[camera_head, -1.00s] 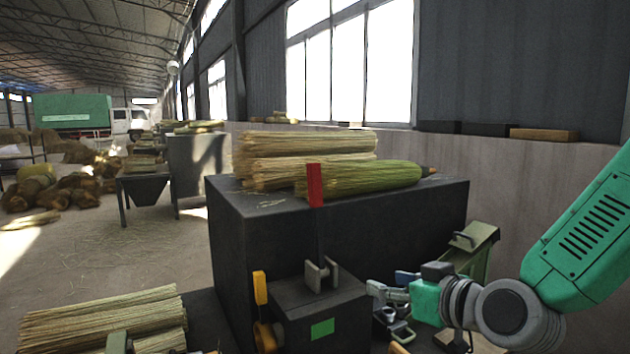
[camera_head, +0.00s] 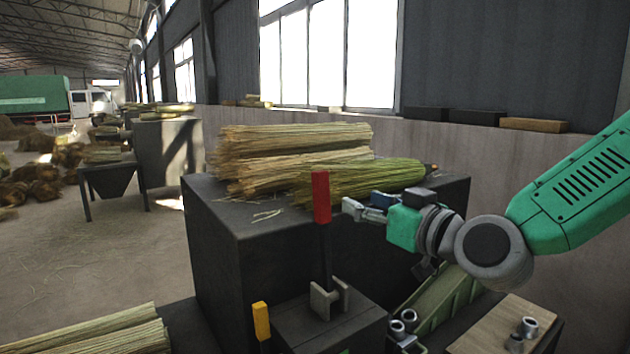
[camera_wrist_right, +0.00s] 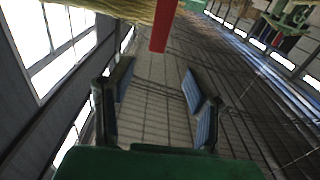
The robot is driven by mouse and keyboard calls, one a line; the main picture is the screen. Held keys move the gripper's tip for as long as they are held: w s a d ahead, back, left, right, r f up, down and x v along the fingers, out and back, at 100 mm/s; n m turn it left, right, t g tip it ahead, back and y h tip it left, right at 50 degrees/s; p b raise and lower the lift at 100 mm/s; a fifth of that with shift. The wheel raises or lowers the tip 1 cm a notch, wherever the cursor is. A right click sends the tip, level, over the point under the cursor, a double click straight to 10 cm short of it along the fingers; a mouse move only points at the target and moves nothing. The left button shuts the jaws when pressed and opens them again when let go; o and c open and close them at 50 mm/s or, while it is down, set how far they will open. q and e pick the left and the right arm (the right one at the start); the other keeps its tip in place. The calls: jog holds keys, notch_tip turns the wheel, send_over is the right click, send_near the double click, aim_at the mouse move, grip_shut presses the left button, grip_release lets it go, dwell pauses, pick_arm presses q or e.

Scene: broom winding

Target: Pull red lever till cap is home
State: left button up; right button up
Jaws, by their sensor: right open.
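The red lever (camera_head: 321,197) stands upright on a dark shaft in a metal bracket (camera_head: 328,299) on a dark box. Its red grip also shows at the top of the right wrist view (camera_wrist_right: 164,25), ahead of the fingers. My right gripper (camera_head: 362,205) is open and empty, a little right of the red grip and apart from it. In the right wrist view its two blue-padded fingers (camera_wrist_right: 158,100) are spread wide. My left gripper is not in view. I cannot make out a cap for certain.
A dark block (camera_head: 240,215) behind the lever bears straw bundles (camera_head: 295,150) and a greenish bundle (camera_head: 365,176). A yellow handle (camera_head: 261,321) stands left of the lever. A green chute (camera_head: 445,300) and a wooden board (camera_head: 510,325) lie below my right arm.

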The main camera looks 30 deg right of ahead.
aim_at(324, 186)
jog(key=w+p, duration=0.1)
jog(key=w, duration=0.3)
jog(key=w+a+p, duration=0.1)
jog(key=w, duration=0.3)
jog(key=w+p, duration=0.1)
jog(key=w, duration=0.3)
jog(key=shift+w+a+p, duration=0.25)
jog(key=shift+a+p, duration=0.1)
jog(key=shift+p, duration=0.05)
jog(key=shift+w, duration=0.25)
jog(key=shift+d, duration=0.1)
grip_shut()
